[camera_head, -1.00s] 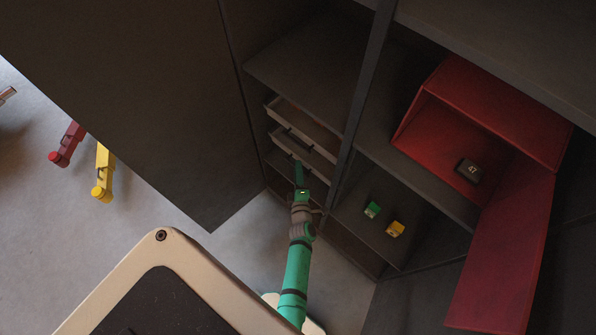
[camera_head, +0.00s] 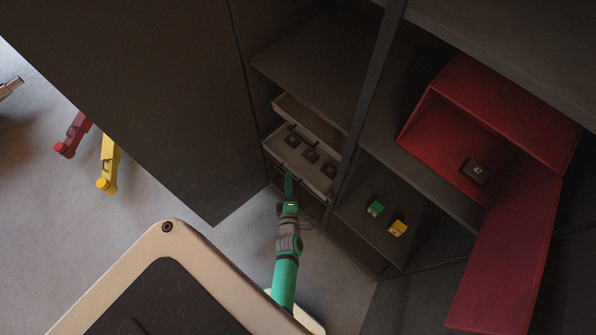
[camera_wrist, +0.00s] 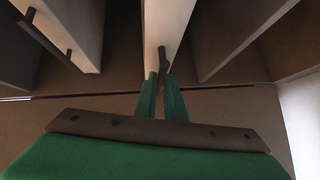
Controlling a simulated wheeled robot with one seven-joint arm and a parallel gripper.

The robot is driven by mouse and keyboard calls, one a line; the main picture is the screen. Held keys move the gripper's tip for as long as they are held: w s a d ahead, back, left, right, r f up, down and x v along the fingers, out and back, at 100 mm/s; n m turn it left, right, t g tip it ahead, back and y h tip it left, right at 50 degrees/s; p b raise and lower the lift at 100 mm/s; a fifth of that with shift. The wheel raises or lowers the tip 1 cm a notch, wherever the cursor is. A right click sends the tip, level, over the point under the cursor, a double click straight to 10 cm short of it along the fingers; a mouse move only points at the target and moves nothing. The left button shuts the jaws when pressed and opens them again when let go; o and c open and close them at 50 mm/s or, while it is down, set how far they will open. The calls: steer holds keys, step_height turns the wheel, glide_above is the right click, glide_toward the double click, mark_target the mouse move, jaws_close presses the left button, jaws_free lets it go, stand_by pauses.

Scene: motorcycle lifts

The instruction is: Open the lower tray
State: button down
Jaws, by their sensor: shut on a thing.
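The lower tray (camera_head: 300,164) is pulled out of the dark cabinet, and three small dark blocks (camera_head: 310,154) show inside it. My gripper (camera_head: 289,177) is at the front of this tray. In the wrist view, its green fingers (camera_wrist: 162,82) are shut on the dark bar handle (camera_wrist: 162,62) of a pale tray front (camera_wrist: 165,22). The fingers hide part of the handle. The upper tray (camera_head: 313,122) sits above and behind, less far out, and its visible part looks empty.
A red open box (camera_head: 440,135) holds a dark block marked 47 (camera_head: 475,171). A green block (camera_head: 375,208) and a yellow block (camera_head: 397,228) lie on the lower right shelf. A large dark panel (camera_head: 150,90) stands left of the trays. Floor is clear before the cabinet.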

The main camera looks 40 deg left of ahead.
steer(key=s+a, duration=0.1)
steer(key=s, duration=1.5)
steer(key=shift+s, duration=0.35)
steer(key=shift+a, duration=0.1)
steer(key=c, duration=1.8)
jaws_free()
steer(key=shift+c, duration=0.2)
steer(key=v, duration=1)
steer(key=shift+s+d, duration=0.25)
steer(key=shift+s, duration=0.05)
steer(key=w+d+r+m+t+h, duration=0.3)
steer(key=d+r+m+h, duration=0.7)
steer(key=d+r+m, duration=1.4)
step_height(320, 180, up, 3)
steer(key=shift+w+d+f+m+h, duration=0.1)
steer(key=shift+w+d+m+h, duration=0.25)
steer(key=shift+d, duration=0.85)
